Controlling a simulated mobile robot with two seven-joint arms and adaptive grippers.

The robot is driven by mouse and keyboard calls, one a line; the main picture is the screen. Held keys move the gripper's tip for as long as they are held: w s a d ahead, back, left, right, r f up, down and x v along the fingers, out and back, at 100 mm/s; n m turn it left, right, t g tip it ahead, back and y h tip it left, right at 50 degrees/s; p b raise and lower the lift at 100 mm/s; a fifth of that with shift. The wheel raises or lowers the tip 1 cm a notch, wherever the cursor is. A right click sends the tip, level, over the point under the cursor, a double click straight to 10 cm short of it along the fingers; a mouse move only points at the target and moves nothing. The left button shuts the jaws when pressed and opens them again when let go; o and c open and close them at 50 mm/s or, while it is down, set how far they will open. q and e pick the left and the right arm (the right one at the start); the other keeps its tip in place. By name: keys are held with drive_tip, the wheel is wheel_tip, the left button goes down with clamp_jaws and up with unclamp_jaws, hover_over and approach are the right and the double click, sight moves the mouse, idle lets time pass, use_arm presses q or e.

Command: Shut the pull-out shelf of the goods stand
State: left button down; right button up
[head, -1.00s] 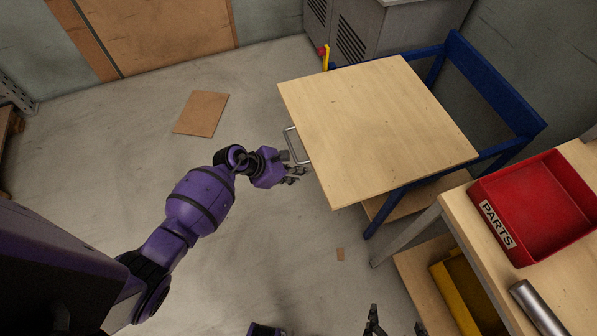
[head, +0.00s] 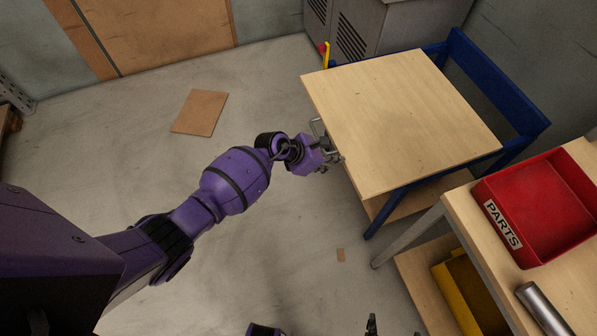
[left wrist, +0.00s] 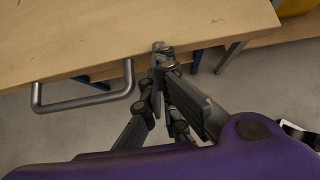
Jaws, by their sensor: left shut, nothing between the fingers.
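The pull-out shelf (head: 405,115) is a pale wooden board that sticks out of the blue goods stand (head: 497,85) toward the left. Its metal bar handle (head: 317,128) is on the front edge, and shows whole in the left wrist view (left wrist: 85,104). My left gripper (head: 336,161) is shut and empty. Its fingertips (left wrist: 160,48) are at the shelf's front edge, beside the handle and not around it; they appear to touch the edge. My right gripper (head: 394,328) shows only as two separated fingertips at the bottom edge of the head view.
A workbench (head: 462,203) with a red PARTS tray (head: 540,205) and a metal cylinder (head: 541,308) stands at the right. A yellow bin (head: 460,290) is beneath it. A grey cabinet (head: 375,30) is behind the stand. Flat cardboard (head: 200,112) lies on open floor.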

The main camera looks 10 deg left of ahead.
sight(375, 147)
use_arm(q)
drive_tip(key=w+d+b, duration=0.1)
drive_tip(key=w+d, duration=0.1)
drive_tip(key=d, duration=0.2)
drive_tip(key=w+d+b, duration=0.1)
drive_tip(key=w+d, duration=0.2)
drive_tip(key=d, duration=0.1)
drive_tip(key=w+d+b, duration=0.2)
drive_tip(key=w+d, duration=0.1)
drive_tip(key=d, duration=0.1)
drive_tip(key=shift+f, duration=0.15)
drive_tip(key=shift+w+d, duration=0.3)
drive_tip(key=shift+d, duration=0.1)
drive_tip(key=shift+r, duration=0.2)
drive_tip(key=shift+a, duration=0.1)
